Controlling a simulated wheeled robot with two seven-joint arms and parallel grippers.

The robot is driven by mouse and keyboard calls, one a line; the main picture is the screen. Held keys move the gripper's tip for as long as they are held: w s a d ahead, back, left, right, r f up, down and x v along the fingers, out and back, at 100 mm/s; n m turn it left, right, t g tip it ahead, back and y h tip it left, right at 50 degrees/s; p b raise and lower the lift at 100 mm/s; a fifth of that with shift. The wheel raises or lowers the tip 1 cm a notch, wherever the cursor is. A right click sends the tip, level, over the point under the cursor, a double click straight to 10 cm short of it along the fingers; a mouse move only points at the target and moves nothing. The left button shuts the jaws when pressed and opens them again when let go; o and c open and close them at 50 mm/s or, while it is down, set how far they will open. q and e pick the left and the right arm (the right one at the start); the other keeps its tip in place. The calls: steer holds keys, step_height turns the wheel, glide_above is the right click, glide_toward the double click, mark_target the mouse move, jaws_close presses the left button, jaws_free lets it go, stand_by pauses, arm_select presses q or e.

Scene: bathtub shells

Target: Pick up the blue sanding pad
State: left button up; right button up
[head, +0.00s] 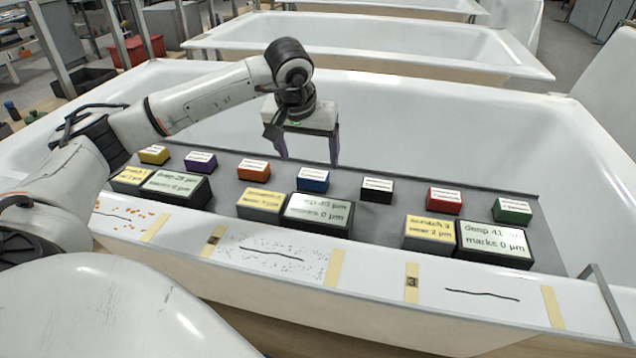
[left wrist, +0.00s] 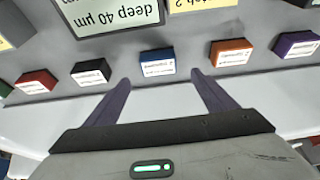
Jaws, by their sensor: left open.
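The blue sanding pad (head: 313,181) is a small blue block with a white label. It sits on the grey board in the tub, mid-row among other coloured pads. In the left wrist view the blue pad (left wrist: 157,64) lies ahead of and between the two fingertips. My left gripper (head: 308,164) is open and empty, with its purple fingers pointing down, just behind and above the blue pad. In the left wrist view the open gripper (left wrist: 158,82) shows no contact with the pad. My right gripper is not in view.
The orange pad (head: 254,170) is left of the blue one and the black pad (head: 377,190) right. Labelled blocks, such as the "deep 40 µm" one (head: 318,211), stand in front. The grey board (head: 225,215) lies near the tub's front rim (head: 380,262).

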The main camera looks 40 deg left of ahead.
mark_target(313, 175)
arm_select(q)
steer(key=x, duration=0.4)
steer(key=b+x, duration=0.1)
steer(key=x, duration=0.3)
steer(key=shift+s+d+f, duration=0.1)
steer(key=shift+d+f, duration=0.1)
steer(key=c, duration=1.2)
steer(key=shift+o, duration=0.2)
step_height(313, 175, up, 10)
steer(key=shift+r+p, duration=0.1)
steer(key=shift+p, duration=0.7)
steer(key=o, duration=0.5)
steer(key=shift+c, duration=0.2)
steer(key=c, duration=0.3)
steer(key=shift+s, duration=0.1)
